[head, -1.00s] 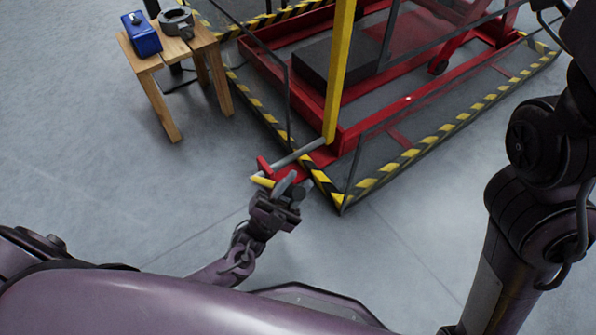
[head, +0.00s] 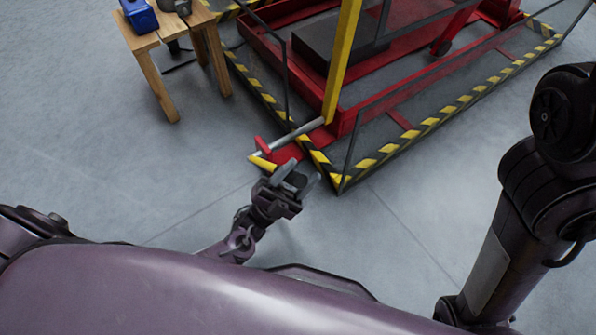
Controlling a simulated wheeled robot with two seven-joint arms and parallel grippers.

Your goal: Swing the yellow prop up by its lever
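The yellow prop (head: 341,62) is a long yellow bar that rises steeply from the red frame, its top cut off by the picture edge. A grey rod (head: 300,134), which looks like its lever, runs left from the prop's foot. A small red piece (head: 264,145) sits near the rod's outer end. A yellow piece (head: 262,163) lies just below it; I cannot tell what it belongs to. My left gripper (head: 298,174) is below and right of the rod's outer end. Its fingers are apart with nothing seen between them. My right gripper is out of view.
A wooden table (head: 158,88) at upper left carries a blue box (head: 139,16). Grey floor between is clear.

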